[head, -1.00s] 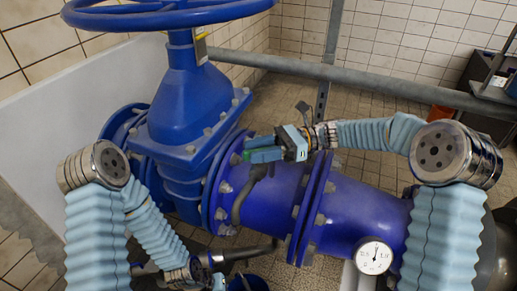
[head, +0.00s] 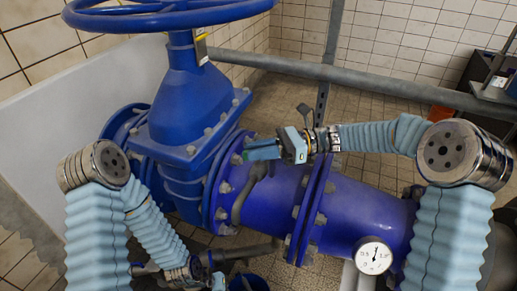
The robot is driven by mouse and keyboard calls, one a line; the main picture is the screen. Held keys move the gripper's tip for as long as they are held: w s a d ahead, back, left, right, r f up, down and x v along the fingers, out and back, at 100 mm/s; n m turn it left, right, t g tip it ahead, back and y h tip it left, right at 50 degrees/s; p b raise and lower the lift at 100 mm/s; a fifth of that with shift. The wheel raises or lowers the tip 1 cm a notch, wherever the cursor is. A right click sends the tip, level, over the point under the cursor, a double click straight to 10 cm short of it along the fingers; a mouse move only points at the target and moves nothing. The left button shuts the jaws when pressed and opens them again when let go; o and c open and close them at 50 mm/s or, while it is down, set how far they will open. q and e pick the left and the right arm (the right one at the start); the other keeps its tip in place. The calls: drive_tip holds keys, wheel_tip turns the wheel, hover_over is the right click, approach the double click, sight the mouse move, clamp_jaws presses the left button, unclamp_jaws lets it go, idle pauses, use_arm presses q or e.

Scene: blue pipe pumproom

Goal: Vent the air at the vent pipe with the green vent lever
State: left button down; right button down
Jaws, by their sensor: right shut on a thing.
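The vent pipe (head: 240,205) is a thin grey bent pipe on the near side of the big blue pipe (head: 275,195), beside its flange. The green vent lever is at the top of the vent pipe, mostly hidden by my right gripper. My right gripper (head: 257,150) comes in from the right above the blue pipe and is shut on the lever. My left gripper (head: 218,283) is low at the bottom edge, next to a blue bucket (head: 252,283); its fingers are too small and cut off to judge.
A blue valve with a large handwheel (head: 170,18) rises at the left. A round white gauge (head: 374,256) sits low on the blue pipe at the right. A grey rail (head: 370,80) crosses behind my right arm. Tiled floor shows beyond the pipe.

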drive_tip(key=m+t, duration=0.2)
drive_tip(key=t, duration=0.1)
drive_tip(key=m+t, duration=0.1)
drive_tip(key=t, duration=0.2)
drive_tip(key=shift+f+m, duration=0.15)
drive_tip(key=shift+m, duration=0.25)
drive_tip(key=m+t+b, duration=0.2)
drive_tip(key=t, duration=0.1)
drive_tip(key=shift+w+f+m+t+h+b, duration=0.1)
drive_tip(key=shift+m+t+h+b, duration=0.2)
drive_tip(key=shift+t+h+b, duration=0.1)
drive_tip(key=shift+m+t+h+b, duration=0.4)
drive_tip(key=shift+m+t+b, duration=0.2)
drive_tip(key=shift+m+t, duration=0.15)
drive_tip(key=c, duration=1.2)
unclamp_jaws()
drive_tip(key=shift+o, duration=0.2)
drive_tip(key=shift+r, duration=0.2)
